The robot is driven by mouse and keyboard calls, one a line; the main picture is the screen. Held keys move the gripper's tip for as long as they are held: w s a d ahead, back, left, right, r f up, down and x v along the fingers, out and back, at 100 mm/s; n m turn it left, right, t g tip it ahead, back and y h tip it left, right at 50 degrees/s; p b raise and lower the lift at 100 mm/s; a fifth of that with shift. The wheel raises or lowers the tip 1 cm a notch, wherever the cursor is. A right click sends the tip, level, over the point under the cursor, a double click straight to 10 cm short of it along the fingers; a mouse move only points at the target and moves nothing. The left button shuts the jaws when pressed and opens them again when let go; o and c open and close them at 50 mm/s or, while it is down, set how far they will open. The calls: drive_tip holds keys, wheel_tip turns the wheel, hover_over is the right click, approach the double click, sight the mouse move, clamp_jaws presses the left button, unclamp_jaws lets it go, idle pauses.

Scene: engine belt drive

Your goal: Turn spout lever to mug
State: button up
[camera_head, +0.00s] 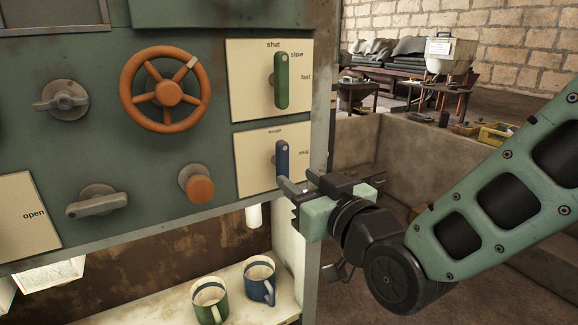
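The blue lever (282,162) stands upright on a cream plate (258,178) at the lower right of the green panel. A pale dot marks its upper end. The plate has one label above the lever that seems to read "enough" and one at right reading "mug". My gripper (288,187) is at the lever's lower end, with its fingers reaching left toward the panel. A finger overlaps the lever's lower tip in this view; I cannot tell whether it touches. The finger gap is unclear. Below, a blue mug (262,283) and a green mug (211,302) stand on a shelf.
A green lever (281,80) sits on the plate above, labelled shut, slow and fast. An orange handwheel (167,90), an orange knob (200,189) and grey handles (97,201) are to the left. A white spout (254,215) hangs above the mugs. The panel's right edge is close to my gripper.

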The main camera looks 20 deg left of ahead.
sight(285, 169)
drive_tip(key=shift+x, duration=2.35)
clamp_jaws()
